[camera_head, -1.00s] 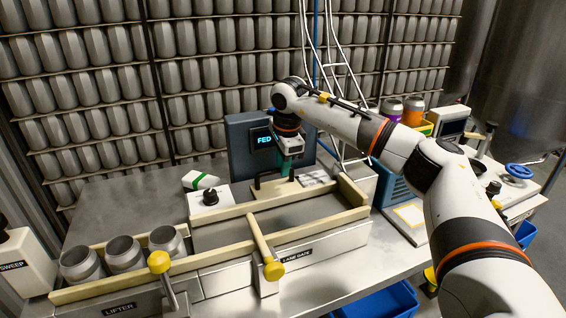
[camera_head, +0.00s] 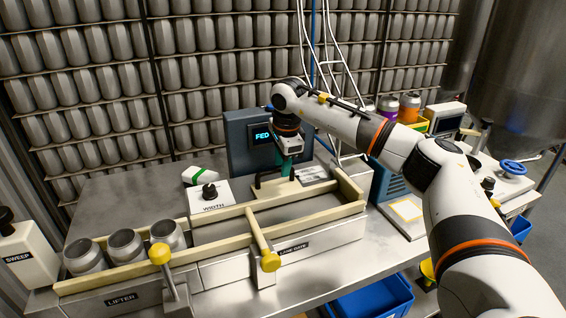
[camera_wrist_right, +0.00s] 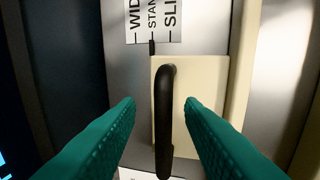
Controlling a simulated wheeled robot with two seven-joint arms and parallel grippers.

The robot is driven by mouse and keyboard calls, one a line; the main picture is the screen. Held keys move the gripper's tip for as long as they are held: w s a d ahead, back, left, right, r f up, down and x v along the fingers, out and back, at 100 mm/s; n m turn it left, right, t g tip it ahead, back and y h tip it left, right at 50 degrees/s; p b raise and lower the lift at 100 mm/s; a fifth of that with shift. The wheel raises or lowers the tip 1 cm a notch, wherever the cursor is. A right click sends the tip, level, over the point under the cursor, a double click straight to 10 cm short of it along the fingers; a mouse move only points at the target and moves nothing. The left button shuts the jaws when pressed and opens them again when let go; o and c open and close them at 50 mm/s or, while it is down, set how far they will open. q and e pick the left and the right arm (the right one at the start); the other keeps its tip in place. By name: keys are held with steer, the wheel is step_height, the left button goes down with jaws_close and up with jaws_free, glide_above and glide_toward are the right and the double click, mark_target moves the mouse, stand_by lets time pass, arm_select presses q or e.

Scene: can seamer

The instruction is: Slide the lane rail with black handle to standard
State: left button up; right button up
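The lane rail (camera_head: 263,207) is a cream bar along the lane, with a cream plate and black handle (camera_head: 258,181) behind it. In the right wrist view the upright black handle (camera_wrist_right: 165,120) stands between my two teal fingers. My right gripper (camera_wrist_right: 160,103) is open around it, with a gap showing on each side. A scale label (camera_wrist_right: 153,20) reads WID, STAN and SLI, cut off at the top. A dark mark at the plate's edge lines up with STAN. My right gripper (camera_head: 287,174) shows small in the head view. My left gripper is out of view.
Several cans (camera_head: 125,245) stand in the lane at left. A yellow-knobbed lane gate lever (camera_head: 262,240) crosses the front. A WIDTH knob box (camera_head: 210,196) and a dark display (camera_head: 255,140) stand close to my right gripper.

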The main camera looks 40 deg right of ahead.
steer(key=shift+s+r, duration=0.15)
steer(key=shift+s, duration=0.05)
steer(key=shift+r, duration=0.2)
arm_select(q)
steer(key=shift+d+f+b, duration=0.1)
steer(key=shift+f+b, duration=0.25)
steer(key=shift+b, duration=0.05)
arm_select(e)
step_height(320, 180, up, 11)
steer(key=s, duration=0.2)
steer(key=shift+s+a+r, duration=0.15)
steer(key=shift+a+r, duration=0.05)
steer(key=shift+a, duration=0.1)
